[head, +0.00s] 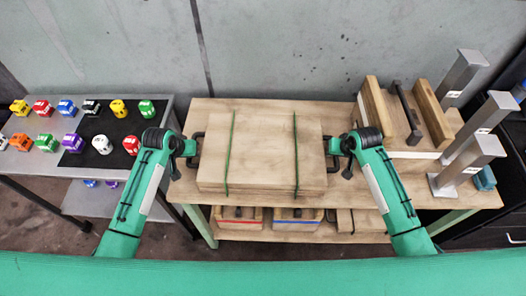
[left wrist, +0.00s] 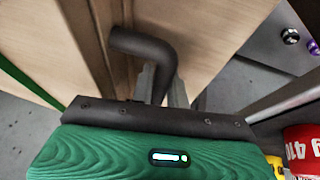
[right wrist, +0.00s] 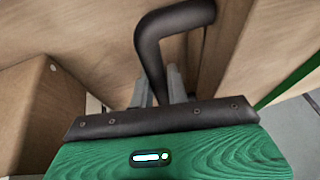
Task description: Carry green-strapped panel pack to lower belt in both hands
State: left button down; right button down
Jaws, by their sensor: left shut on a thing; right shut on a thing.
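The green-strapped panel pack (head: 262,150) is a flat wooden stack with two thin green straps, at the middle of the wooden bench in the head view. It looks level; I cannot tell whether it rests on the bench or hangs just above it. My left gripper (head: 188,152) is shut on the dark handle (left wrist: 150,48) at the pack's left side. My right gripper (head: 338,151) is shut on the dark handle (right wrist: 172,22) at its right side. I cannot make out a lower belt in these views.
A wooden rack (head: 408,110) and grey metal posts (head: 468,165) stand at the right. A side table (head: 60,170) at the left carries several small coloured items. A grey wall (head: 290,45) closes the back.

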pick_arm(q)
jog(key=shift+w+r, duration=0.2)
jog(key=shift+r, duration=0.05)
pick_arm(e)
jog(key=shift+w+r, duration=0.2)
pick_arm(q)
jog(key=shift+r, duration=0.15)
pick_arm(e)
jog(key=shift+r, duration=0.2)
